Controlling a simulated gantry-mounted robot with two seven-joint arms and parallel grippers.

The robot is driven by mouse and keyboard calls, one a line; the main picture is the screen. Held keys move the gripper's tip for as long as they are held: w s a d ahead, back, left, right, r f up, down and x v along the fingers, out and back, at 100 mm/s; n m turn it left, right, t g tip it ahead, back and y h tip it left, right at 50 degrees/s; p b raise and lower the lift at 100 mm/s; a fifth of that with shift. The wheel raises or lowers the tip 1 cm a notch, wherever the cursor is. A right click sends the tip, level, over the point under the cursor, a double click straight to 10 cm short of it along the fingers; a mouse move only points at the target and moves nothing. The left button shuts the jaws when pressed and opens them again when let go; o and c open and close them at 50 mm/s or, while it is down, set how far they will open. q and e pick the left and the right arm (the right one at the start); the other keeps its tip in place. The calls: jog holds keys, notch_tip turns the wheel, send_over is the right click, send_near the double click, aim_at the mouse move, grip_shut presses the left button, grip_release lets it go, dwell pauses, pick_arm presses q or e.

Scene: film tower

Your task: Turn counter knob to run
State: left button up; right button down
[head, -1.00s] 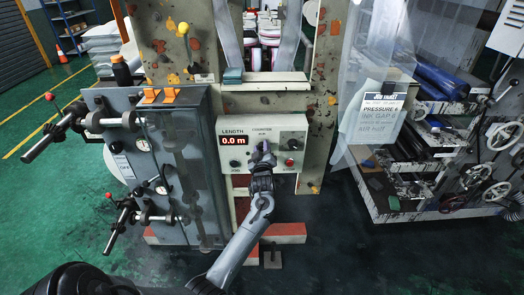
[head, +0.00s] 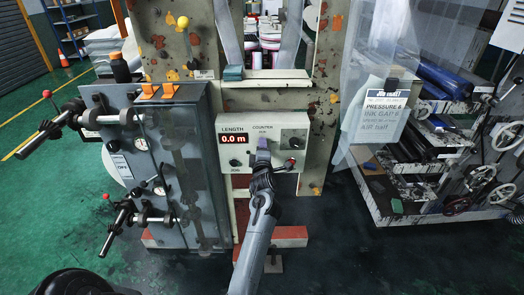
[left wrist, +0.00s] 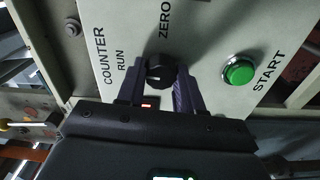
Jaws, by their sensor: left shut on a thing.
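The counter knob (left wrist: 158,67) is a small black knob on the white counter panel (left wrist: 205,40). In the left wrist view it sits between the two fingers of my left gripper (left wrist: 160,82), which is shut on it. The words COUNTER RUN are printed to its left and ZERO above it. I cannot tell which way its pointer faces. In the head view my left gripper (head: 262,152) is in front of the counter box (head: 284,122) and hides the knob. The length display (head: 234,139) reads 0.0 m. My right gripper is not in view.
A green START button (left wrist: 238,70) is to the right of the fingers in the wrist view. A grey cabinet (head: 150,180) with levers stands left.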

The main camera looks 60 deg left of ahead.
pick_arm(q)
jog(key=shift+n, duration=0.6)
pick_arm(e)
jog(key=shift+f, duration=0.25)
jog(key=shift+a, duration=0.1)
pick_arm(q)
jog(key=o, duration=1)
jog(key=shift+d, duration=0.1)
